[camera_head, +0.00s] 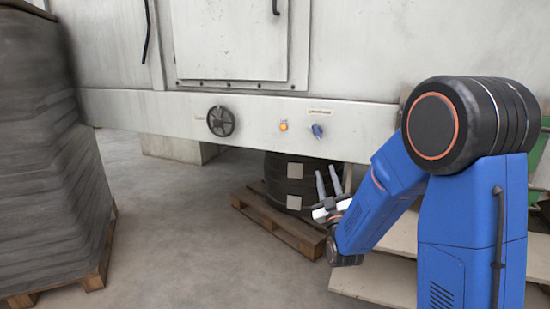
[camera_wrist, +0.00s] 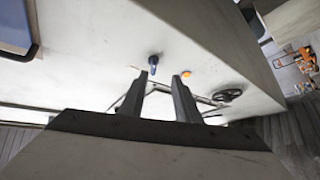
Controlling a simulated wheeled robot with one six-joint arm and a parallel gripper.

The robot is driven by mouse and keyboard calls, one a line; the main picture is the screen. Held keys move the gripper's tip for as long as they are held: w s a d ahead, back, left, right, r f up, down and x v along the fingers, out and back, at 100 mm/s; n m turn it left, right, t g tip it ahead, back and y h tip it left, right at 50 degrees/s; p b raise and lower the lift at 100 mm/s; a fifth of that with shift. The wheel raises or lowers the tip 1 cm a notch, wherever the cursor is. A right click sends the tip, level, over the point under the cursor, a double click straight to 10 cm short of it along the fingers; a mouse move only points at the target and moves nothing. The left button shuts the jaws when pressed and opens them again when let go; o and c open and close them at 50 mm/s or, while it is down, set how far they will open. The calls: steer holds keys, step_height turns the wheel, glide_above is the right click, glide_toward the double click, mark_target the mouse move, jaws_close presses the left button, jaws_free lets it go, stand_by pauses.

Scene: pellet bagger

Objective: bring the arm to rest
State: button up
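My blue arm reaches down in the head view, and my gripper (camera_head: 328,175) is held in front of the machine, below its control panel. In the wrist view my gripper (camera_wrist: 157,80) shows two grey fingers spread apart with nothing between them. The machine's panel (camera_head: 260,118) carries a black handwheel (camera_head: 221,121), a lit orange button (camera_head: 283,125) and a blue knob (camera_head: 317,131). In the wrist view the blue knob (camera_wrist: 153,63), the orange button (camera_wrist: 186,74) and the handwheel (camera_wrist: 228,95) appear beyond the fingertips. I see no contact between the fingers and these controls.
A dark stack (camera_head: 289,177) stands on a wooden pallet (camera_head: 285,232) behind my gripper. A tall wrapped stack (camera_head: 50,150) on another pallet stands at the left. Pale steps or boards (camera_head: 375,280) lie beneath my arm. The floor (camera_head: 190,240) between the pallets is clear.

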steer(key=s+d+f+m+g, duration=0.2)
steer(key=s+g, duration=0.4)
steer(key=s, duration=0.8)
steer(key=s+d+f+m+g, duration=0.2)
steer(key=s+g, duration=0.4)
steer(key=s, duration=0.8)
steer(key=s+d+f+m+g, duration=0.2)
steer(key=s+g, duration=0.5)
steer(key=s, duration=0.7)
step_height(320, 180, down, 2)
steer(key=shift+s+m, duration=0.25)
steer(key=shift+m, duration=0.25)
